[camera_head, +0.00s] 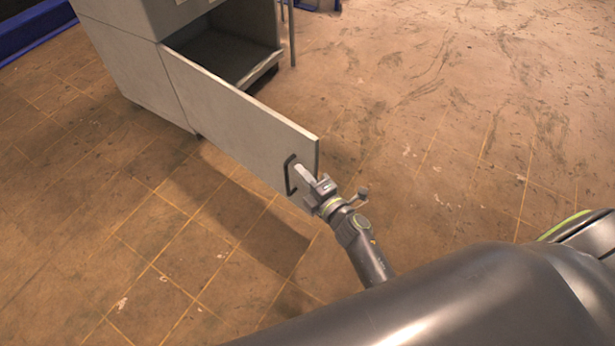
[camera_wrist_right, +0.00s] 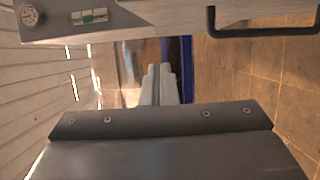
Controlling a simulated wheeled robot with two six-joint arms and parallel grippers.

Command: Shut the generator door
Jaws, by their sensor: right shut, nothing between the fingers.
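The generator (camera_head: 120,60) is a grey cabinet at the upper left of the head view. Its grey door (camera_head: 240,125) stands wide open, with the free end toward the lower right. A black bar handle (camera_head: 290,175) sits near that free end; it also shows at the top right of the wrist view (camera_wrist_right: 262,31). My right gripper (camera_head: 303,172) is shut and empty, its fingertips just right of the handle and close to the door's free end. I cannot tell whether they touch. The shut fingers also show in the right wrist view (camera_wrist_right: 160,83). My left gripper is out of view.
The generator's dark opening (camera_head: 225,50) is exposed behind the door. A thin post (camera_head: 292,35) stands beside it. A blue edge (camera_head: 30,30) runs at the far left. The tiled floor around the door is clear. A gauge (camera_wrist_right: 28,15) shows in the wrist view.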

